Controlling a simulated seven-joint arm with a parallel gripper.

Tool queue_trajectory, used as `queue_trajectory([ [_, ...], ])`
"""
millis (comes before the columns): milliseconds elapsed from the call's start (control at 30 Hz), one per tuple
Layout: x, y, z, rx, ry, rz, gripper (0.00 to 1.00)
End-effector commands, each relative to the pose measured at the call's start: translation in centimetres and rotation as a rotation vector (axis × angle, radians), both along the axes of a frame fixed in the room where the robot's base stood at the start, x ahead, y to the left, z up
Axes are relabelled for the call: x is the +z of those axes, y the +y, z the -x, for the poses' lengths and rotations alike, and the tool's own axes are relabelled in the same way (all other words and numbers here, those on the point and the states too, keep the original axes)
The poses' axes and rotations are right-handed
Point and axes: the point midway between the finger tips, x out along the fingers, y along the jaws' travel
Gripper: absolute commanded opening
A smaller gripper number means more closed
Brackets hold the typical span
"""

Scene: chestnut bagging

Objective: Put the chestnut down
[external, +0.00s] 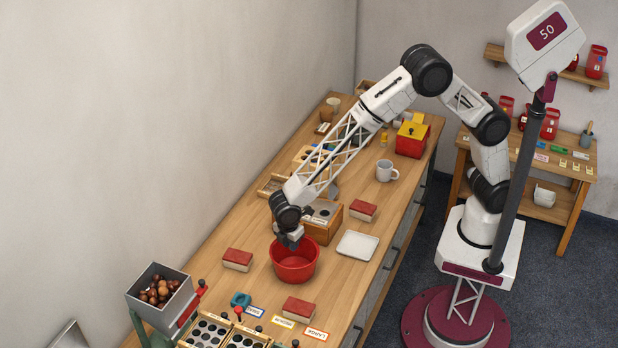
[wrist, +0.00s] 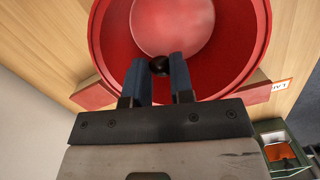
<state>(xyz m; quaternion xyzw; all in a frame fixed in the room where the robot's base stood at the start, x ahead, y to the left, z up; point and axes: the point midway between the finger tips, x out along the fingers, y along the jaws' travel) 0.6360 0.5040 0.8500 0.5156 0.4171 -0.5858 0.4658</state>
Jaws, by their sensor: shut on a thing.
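My gripper (wrist: 160,70) is shut on a dark, round chestnut (wrist: 159,66), held between the blue fingertips. The chestnut is over the near part of the red bowl (wrist: 100,50) in the wrist view. In the external view my gripper (external: 291,240) is at the back rim of the red bowl (external: 295,266), pointing down. The chestnut is hidden there. The bowl's visible inside looks empty. I cannot tell how high the chestnut is above the bowl's bottom.
A grey hopper (external: 178,308) of chestnuts stands front left. Red-topped blocks (external: 237,260) and a white tray (external: 358,246) lie around the bowl. A wooden box (external: 325,233) stands close behind it. Sorting trays (external: 207,333) and size labels (external: 316,334) are at the front.

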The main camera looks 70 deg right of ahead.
Motion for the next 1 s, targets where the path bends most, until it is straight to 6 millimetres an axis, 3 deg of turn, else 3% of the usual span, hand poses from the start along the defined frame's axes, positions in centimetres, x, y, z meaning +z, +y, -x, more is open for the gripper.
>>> queue_trajectory([
  [467, -5.5, 0.0, 0.0, 0.0, 0.001, 0.001, 0.0],
  [1000, -6.7, 0.0, 0.0, 0.0, 0.001, 0.002, 0.0],
])
